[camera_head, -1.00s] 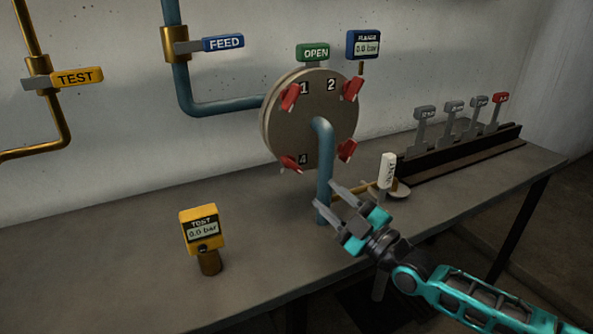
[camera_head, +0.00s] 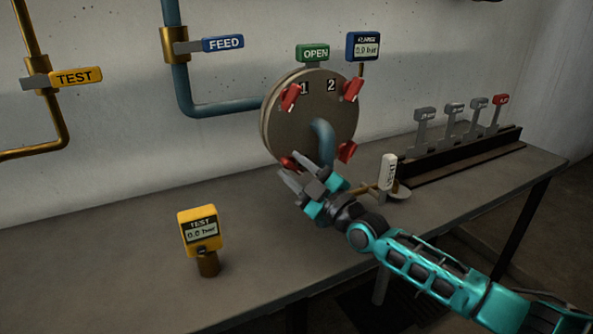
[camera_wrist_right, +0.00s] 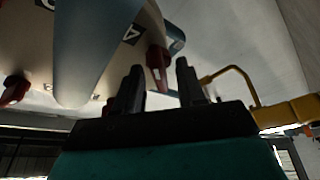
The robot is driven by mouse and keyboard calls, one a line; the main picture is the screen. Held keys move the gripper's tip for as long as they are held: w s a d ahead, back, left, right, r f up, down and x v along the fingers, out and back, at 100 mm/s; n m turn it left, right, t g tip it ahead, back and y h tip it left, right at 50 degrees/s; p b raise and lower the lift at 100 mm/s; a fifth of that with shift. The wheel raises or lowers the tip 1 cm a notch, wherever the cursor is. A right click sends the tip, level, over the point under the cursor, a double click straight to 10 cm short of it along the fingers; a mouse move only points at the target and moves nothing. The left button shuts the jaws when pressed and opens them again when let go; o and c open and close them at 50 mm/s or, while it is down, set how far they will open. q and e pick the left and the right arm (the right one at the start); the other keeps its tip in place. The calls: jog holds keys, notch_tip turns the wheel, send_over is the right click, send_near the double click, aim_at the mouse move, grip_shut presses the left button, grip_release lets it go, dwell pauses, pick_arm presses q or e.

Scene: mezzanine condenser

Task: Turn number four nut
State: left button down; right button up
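The number four nut (camera_head: 289,162) is a red winged piece at the lower left of the round grey-beige disc (camera_head: 292,128), partly hidden by my gripper in the head view. My right gripper (camera_head: 303,172) is open, just below and in front of it. In the right wrist view, this red nut (camera_wrist_right: 157,66) shows beside the label 4, in the gap between the two dark fingers. I cannot tell whether the fingers touch it. The left gripper is not in view.
Other red nuts sit at upper left (camera_head: 290,96), upper right (camera_head: 351,89) and lower right (camera_head: 346,151) of the disc. A blue pipe (camera_head: 322,138) comes out of the disc's middle, close to my gripper. A white vent handle (camera_head: 388,172) and yellow test gauge (camera_head: 200,231) stand nearby.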

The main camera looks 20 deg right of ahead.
grip_shut()
